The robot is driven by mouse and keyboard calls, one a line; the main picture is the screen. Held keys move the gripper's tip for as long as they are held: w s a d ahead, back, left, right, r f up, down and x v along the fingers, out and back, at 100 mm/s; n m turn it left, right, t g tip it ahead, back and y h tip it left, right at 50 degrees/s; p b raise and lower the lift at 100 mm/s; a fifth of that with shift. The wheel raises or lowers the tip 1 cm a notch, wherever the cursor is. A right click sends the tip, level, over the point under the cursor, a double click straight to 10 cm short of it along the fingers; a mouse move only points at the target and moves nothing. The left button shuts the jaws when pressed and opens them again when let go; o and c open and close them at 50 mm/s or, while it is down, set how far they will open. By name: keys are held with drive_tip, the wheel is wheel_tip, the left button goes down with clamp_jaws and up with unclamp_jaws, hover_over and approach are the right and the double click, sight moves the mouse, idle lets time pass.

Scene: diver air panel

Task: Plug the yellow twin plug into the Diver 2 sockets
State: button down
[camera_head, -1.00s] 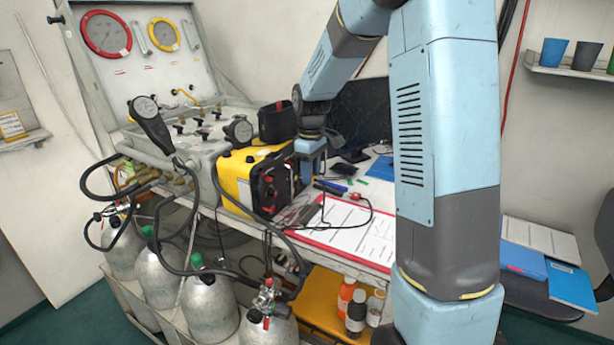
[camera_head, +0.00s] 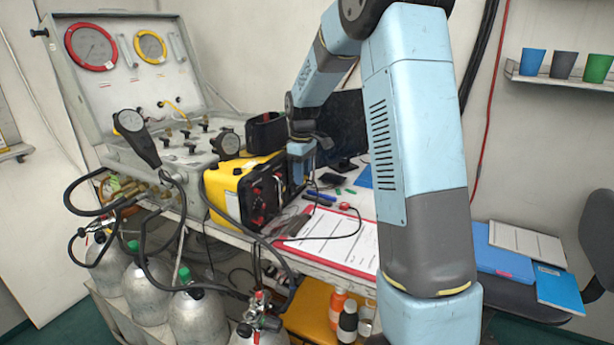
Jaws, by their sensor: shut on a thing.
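My gripper (camera_head: 300,176) points down at the right end of the yellow diver radio box (camera_head: 228,182), close beside its dark front panel (camera_head: 268,196). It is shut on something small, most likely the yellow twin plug. The fingertips and the held plug are too small and too covered to make out, and I cannot tell whether they touch the panel. Red and dark fittings show on the panel's lower left part. The Diver 2 sockets cannot be told apart from the other fittings at this size.
A clipboard (camera_head: 345,254) with a red edge lies in front, crossed by a thin dark cable. The air panel (camera_head: 180,150) with hoses stands left of the box. A black screen (camera_head: 343,120) stands behind. Gas cylinders (camera_head: 195,318) stand below at the left.

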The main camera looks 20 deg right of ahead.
drive_tip(key=shift+w+a, duration=1.2)
drive_tip(key=shift+a, duration=0.05)
drive_tip(key=shift+w+a+r, duration=0.1)
drive_tip(key=shift+w+a, duration=0.55)
idle(2.9)
drive_tip(key=c, duration=0.7)
unclamp_jaws()
drive_tip(key=shift+o, duration=0.2)
